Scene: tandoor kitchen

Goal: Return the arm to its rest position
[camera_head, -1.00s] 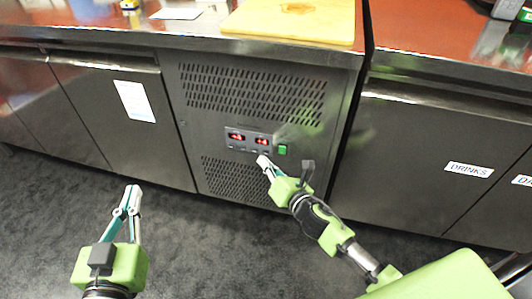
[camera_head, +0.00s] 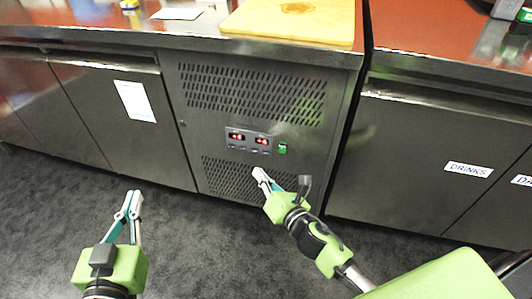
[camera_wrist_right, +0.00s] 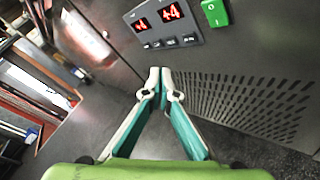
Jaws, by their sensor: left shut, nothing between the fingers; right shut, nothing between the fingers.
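My right gripper (camera_head: 259,173) is shut and empty in the head view. It is in front of the lower vent of the fridge unit, below the control panel (camera_head: 249,141) and apart from it as far as I can tell. The right wrist view also shows its closed fingertips (camera_wrist_right: 160,72), with the panel's red digits above them. My left gripper (camera_head: 132,196) is shut and empty over the dark floor at the lower left.
A green switch (camera_head: 282,148) sits right of the panel. Steel cabinet doors flank the vents, with a "DRINKS" label (camera_head: 468,169) at right. A cutting board (camera_head: 292,20) lies on the counter above. The dark floor (camera_head: 190,235) between my arms is clear.

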